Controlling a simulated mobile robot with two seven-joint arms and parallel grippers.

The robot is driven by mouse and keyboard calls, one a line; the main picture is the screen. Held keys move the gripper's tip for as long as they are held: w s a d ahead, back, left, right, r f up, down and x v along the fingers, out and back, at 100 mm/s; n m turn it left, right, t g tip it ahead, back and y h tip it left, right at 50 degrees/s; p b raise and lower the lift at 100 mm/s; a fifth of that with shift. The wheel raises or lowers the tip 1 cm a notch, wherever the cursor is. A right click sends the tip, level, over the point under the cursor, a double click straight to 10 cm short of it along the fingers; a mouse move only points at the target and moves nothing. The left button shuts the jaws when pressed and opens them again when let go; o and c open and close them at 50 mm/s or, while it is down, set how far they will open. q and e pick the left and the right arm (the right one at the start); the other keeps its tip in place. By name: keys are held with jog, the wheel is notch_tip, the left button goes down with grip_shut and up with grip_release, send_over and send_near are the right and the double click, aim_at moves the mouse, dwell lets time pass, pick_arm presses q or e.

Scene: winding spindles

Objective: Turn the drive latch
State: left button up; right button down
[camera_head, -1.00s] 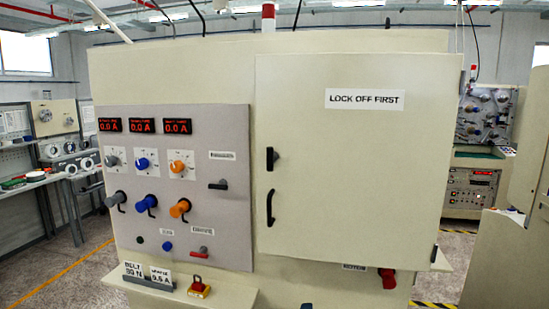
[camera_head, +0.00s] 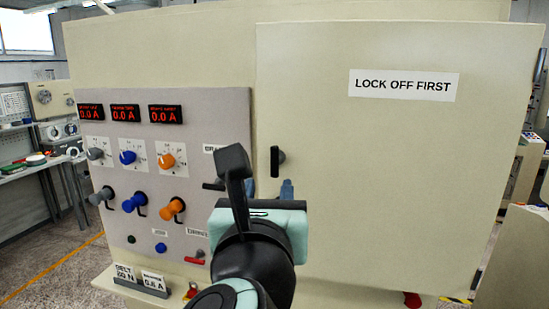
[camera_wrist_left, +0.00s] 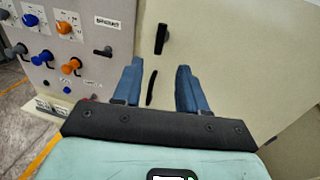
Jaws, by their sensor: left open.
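My left gripper (camera_head: 268,188) is open and empty in front of the cabinet door (camera_head: 400,190), near its left edge. Its blue fingers also show in the left wrist view (camera_wrist_left: 160,70). A black upright door latch (camera_head: 277,160) sits just above the fingers in the head view; it also shows ahead of them in the left wrist view (camera_wrist_left: 160,38). A black door handle (camera_wrist_left: 151,88) shows between the fingers. On the grey panel, a dark lever (camera_head: 212,185) is left of the gripper. A red lever (camera_head: 194,260) sits lower, under a small blurred label. My right gripper is not in view.
The grey panel (camera_head: 225,120) holds several knobs and red displays. A sign (camera_head: 404,85) reads LOCK OFF FIRST. Tags (camera_head: 138,278) stand on a low ledge. A workbench (camera_head: 40,165) is far left. Most of the door's right side is clear.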

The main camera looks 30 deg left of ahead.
aim_at(275, 162)
pick_arm(q)
jog(key=p+x, duration=0.2)
jog(key=x, duration=0.9)
jog(key=shift+r+p, duration=0.1)
jog(key=shift+p, duration=0.25)
jog(key=shift+w+a, duration=0.25)
jog(key=shift+w, duration=0.45)
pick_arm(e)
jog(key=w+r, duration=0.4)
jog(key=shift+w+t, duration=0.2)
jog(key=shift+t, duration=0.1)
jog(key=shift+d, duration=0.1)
pick_arm(q)
jog(key=shift+s, duration=0.1)
jog(key=shift+c, duration=0.6)
grip_shut()
